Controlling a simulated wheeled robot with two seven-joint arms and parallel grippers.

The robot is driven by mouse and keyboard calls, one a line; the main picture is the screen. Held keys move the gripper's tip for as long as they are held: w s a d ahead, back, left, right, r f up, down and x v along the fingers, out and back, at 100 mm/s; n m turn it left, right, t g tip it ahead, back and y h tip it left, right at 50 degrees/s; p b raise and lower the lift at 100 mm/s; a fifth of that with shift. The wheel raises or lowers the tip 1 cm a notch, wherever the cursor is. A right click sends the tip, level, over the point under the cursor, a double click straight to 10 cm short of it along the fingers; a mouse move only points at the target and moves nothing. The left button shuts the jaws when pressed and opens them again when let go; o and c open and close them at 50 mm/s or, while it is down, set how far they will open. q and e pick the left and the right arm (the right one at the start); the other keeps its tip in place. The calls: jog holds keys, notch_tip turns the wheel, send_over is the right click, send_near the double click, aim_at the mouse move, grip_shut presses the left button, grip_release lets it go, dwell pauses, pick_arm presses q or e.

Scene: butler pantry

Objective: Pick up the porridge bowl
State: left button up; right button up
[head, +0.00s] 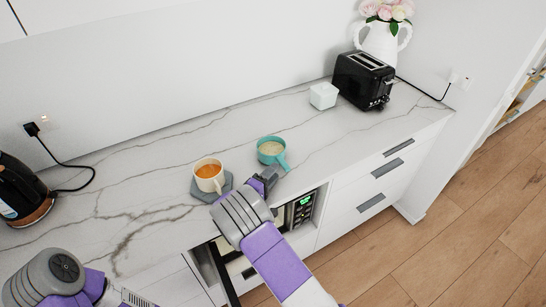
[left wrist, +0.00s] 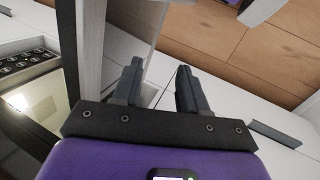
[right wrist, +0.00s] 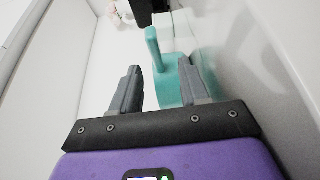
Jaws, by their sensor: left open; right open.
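The porridge bowl (head: 271,150) is teal with a side handle and pale contents. It stands upright on the marble counter, its handle pointing toward the front right. My right gripper (head: 266,178) is open just in front of the bowl, low over the counter. In the right wrist view the teal bowl (right wrist: 168,88) and its upright-looking handle (right wrist: 154,48) appear ahead, between the open fingers (right wrist: 160,72). I cannot tell whether they touch. My left gripper (left wrist: 158,85) is open and empty in the left wrist view, facing the cabinet fronts and floor.
A cream cup of orange liquid (head: 209,174) stands on a grey coaster (head: 199,193), close left of my right gripper. A white cube (head: 323,95), black toaster (head: 363,81) and flower vase (head: 381,42) stand farther right. A black kettle (head: 18,190) is at left.

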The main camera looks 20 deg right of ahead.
aim_at(281, 164)
jog(key=shift+w+d+r, duration=0.2)
jog(key=shift+w+d, duration=0.1)
jog(key=shift+d, duration=0.3)
jog(key=x, duration=0.6)
jog(key=shift+b, duration=0.4)
grip_shut()
jog(key=shift+r, duration=0.1)
